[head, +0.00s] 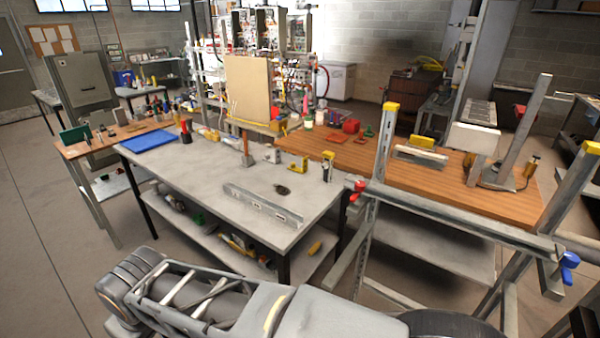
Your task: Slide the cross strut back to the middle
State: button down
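The cross strut (462,218) is a long grey metal bar at the right of the head view. It lies across a metal stand, running between a left upright (372,170) and a right upright (568,200), both with yellow caps. A red knob (357,189) is at the strut's left end and a blue knob (569,262) is near its right end. The strut's left end reaches a little past the left upright, close to the grey table's corner. My arm crosses the bottom of the view, below the stand. My gripper cannot be made out in this view.
A grey table (205,185) with a metal level-like bar (262,206), a blue tray (148,142) and small tools stands left of the stand. A wooden bench (440,184) with parts on it stands behind the strut. Open floor (45,250) lies at the left.

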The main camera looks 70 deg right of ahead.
aim_at(532, 245)
jog(key=z, duration=0.2)
jog(key=i, duration=1.05)
jog(key=z, duration=1.3)
jog(key=i, duration=0.7)
jog(key=z, duration=0.7)
